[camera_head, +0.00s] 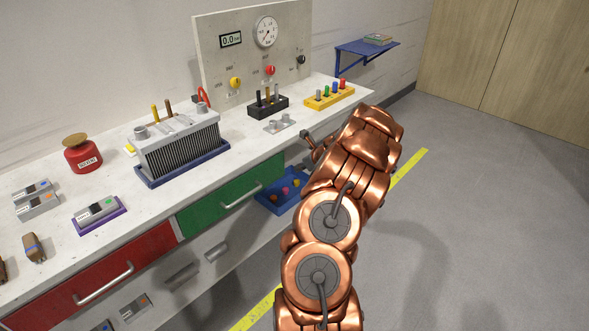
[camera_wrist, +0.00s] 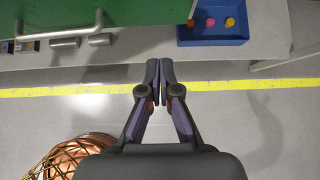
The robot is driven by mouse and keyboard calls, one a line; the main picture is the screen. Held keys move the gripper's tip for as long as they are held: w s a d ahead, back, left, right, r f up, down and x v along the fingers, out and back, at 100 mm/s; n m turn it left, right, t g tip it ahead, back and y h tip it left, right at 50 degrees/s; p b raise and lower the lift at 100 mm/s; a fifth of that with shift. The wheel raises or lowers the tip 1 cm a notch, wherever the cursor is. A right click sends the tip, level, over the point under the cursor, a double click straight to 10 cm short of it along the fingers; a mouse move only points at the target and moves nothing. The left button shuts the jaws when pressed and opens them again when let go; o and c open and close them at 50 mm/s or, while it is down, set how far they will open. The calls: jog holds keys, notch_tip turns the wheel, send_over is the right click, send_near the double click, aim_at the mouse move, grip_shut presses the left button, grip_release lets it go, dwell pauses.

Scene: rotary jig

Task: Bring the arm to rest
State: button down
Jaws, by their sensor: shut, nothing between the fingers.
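My gripper (camera_wrist: 160,70) shows in the wrist view with its two dark fingertips together, shut and empty. It hangs over the grey floor (camera_wrist: 250,130) near the yellow floor line (camera_wrist: 60,91), in front of the bench. My copper arm (camera_head: 330,215) is folded in the head view, beside the bench's right part. In the head view my gripper is mostly hidden behind the arm; I cannot make out its fingers there.
The white workbench (camera_head: 60,225) has a green drawer (camera_head: 225,200) and a red drawer (camera_head: 110,280), both with handles. A blue tray (camera_head: 270,201) with coloured knobs sits below. A gauge panel (camera_head: 240,55) stands at the back. Open floor (camera_head: 480,200) lies to the right.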

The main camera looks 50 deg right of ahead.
jog(key=shift+s, duration=0.15)
jog(key=shift+r, duration=0.1)
